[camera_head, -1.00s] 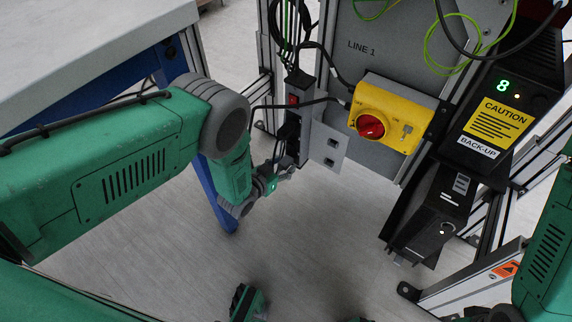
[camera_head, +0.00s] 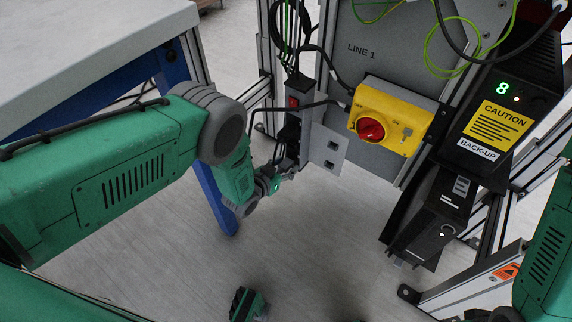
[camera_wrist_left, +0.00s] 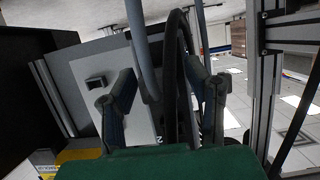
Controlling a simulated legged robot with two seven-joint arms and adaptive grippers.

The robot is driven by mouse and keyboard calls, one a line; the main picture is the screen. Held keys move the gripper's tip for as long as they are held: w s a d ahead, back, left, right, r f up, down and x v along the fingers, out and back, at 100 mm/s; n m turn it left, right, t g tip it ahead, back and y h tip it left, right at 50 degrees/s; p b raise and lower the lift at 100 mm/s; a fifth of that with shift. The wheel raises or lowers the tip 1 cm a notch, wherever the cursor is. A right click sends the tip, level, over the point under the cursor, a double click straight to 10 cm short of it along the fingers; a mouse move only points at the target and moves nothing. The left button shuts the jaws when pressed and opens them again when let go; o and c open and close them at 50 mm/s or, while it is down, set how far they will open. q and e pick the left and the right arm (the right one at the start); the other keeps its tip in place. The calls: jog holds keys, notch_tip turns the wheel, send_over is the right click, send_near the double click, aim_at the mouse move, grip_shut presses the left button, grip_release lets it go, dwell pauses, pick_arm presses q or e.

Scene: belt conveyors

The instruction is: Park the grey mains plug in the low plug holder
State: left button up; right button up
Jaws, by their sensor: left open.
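One square opening also shows on a pale plate (camera_wrist_left: 88,105) at the left of the left wrist view. My left gripper (camera_head: 287,170) is at the strip's lower end, just left of the plate. In the left wrist view its fingers (camera_wrist_left: 160,92) are apart, with a dark cable passing behind or between them; I cannot tell which. I cannot make out the grey mains plug.
A yellow switch box with a red knob (camera_head: 385,120) is right of the plate. A black back-up unit (camera_head: 468,160) stands further right. Black cables (camera_head: 290,35) hang above the strip. A white table (camera_head: 90,50) is at upper left. The floor below is clear.

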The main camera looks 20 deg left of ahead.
pick_arm(q)
grip_shut()
jog(key=shift+s, duration=0.2)
dwell(0.4)
jog(key=shift+s+a+p, duration=0.3)
jog(key=shift+s+p, duration=0.15)
jog(key=shift+s, duration=0.3)
jog(key=shift+s+a+p, duration=0.25)
jog(key=shift+s+p, duration=0.2)
jog(key=shift+s, duration=0.3)
jog(key=shift+s+a+p, duration=0.3)
jog(key=shift+s+p, duration=0.15)
jog(key=shift+s, duration=0.3)
